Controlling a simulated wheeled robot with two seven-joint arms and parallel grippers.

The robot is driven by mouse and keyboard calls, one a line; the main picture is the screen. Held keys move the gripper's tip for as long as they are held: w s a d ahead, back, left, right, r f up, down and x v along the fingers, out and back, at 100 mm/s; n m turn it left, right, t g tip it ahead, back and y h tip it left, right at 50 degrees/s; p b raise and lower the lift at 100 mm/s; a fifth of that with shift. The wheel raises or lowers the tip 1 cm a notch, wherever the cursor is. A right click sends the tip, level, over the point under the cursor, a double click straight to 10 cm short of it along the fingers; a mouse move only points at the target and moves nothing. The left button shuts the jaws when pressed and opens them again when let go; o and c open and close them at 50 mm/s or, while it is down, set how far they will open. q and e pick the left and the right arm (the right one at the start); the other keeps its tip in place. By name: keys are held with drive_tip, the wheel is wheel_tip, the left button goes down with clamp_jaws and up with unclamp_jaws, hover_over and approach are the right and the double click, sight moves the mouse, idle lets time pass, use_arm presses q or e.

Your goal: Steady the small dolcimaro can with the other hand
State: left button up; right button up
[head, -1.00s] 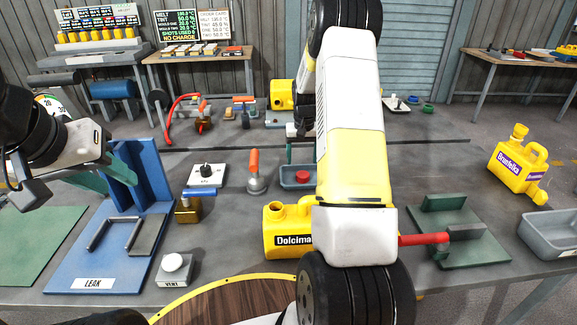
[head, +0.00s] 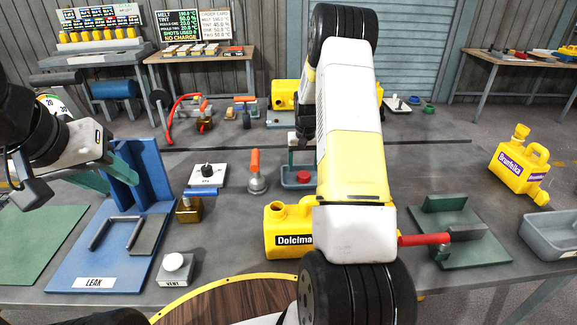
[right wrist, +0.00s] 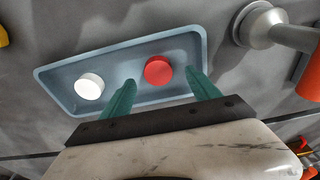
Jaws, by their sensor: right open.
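The small yellow Dolcimaro can (head: 277,222) stands on the bench at the middle front, its label reading "Dolcima" before my right arm hides the rest. My left gripper (head: 116,181), with teal fingers, is open and empty above the blue leak stand, well left of the can. My right gripper (right wrist: 165,93) is open over a shallow blue-grey tray (right wrist: 60,77) behind the can. The tray holds a red cap (right wrist: 158,71) and a white cap (right wrist: 89,86). The red cap lies ahead of the gap between the fingertips; neither finger is shut on it.
The blue leak stand (head: 75,257), a brass valve block (head: 188,210) and an orange-handled tool (head: 256,172) stand left of the can. A green fixture with a red bar (head: 425,239), the yellow Brasfelka can (head: 518,166) and a grey bin (head: 552,240) are right.

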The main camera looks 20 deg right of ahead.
sight(304, 174)
drive_tip(key=f, duration=0.4)
drive_tip(key=shift+w+d+f, duration=0.15)
drive_tip(key=shift+w+d, duration=0.15)
drive_tip(key=c, duration=1.4)
